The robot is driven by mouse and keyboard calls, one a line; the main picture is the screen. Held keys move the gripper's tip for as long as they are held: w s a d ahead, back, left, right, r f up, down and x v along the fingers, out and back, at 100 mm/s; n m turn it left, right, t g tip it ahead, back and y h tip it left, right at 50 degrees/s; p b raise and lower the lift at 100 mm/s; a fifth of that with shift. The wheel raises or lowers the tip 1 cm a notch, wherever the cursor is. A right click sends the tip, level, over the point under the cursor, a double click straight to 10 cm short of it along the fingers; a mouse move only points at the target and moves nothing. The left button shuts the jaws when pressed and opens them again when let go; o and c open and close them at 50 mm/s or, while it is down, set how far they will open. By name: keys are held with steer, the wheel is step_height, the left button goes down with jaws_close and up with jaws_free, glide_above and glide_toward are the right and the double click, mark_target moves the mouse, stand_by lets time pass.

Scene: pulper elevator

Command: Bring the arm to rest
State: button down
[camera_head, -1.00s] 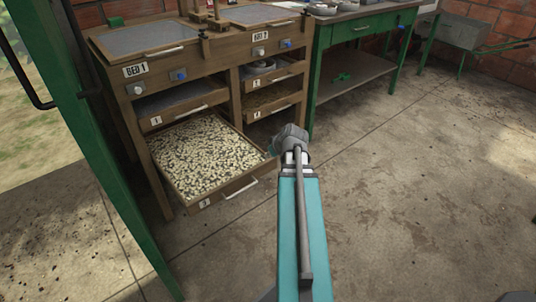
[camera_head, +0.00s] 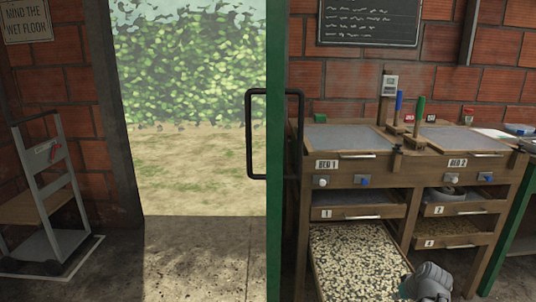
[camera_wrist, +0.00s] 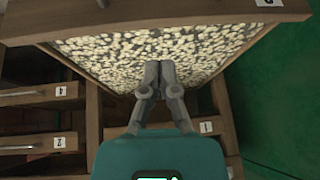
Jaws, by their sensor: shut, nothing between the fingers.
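In the wrist view my gripper (camera_wrist: 159,78) is shut and empty, its fingers together in front of the open drawer of pale beans (camera_wrist: 200,45). I cannot tell whether the fingers touch the drawer. In the head view part of my arm (camera_head: 428,281) shows at the bottom right, in front of the lower right part of the same drawer (camera_head: 355,255). My fingertips are not visible in the head view.
The wooden cabinet (camera_head: 345,180) with other drawers stands around the open one. A green door edge (camera_head: 276,150) with a black handle stands left of it, beside an open doorway (camera_head: 190,170). A hand truck (camera_head: 50,205) stands at the far left.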

steer(key=s+a+g+h+p, duration=0.1)
steer(key=s+a+g, duration=0.15)
steer(key=a, duration=1.15)
steer(key=s+a+g+p, duration=0.1)
steer(key=a+g, duration=0.3)
steer(key=a, duration=1.1)
step_height(320, 180, up, 38)
steer(key=p, duration=3.8)
steer(key=shift+d+f, duration=0.2)
steer(key=shift+d, duration=0.05)
steer(key=shift+t, duration=0.25)
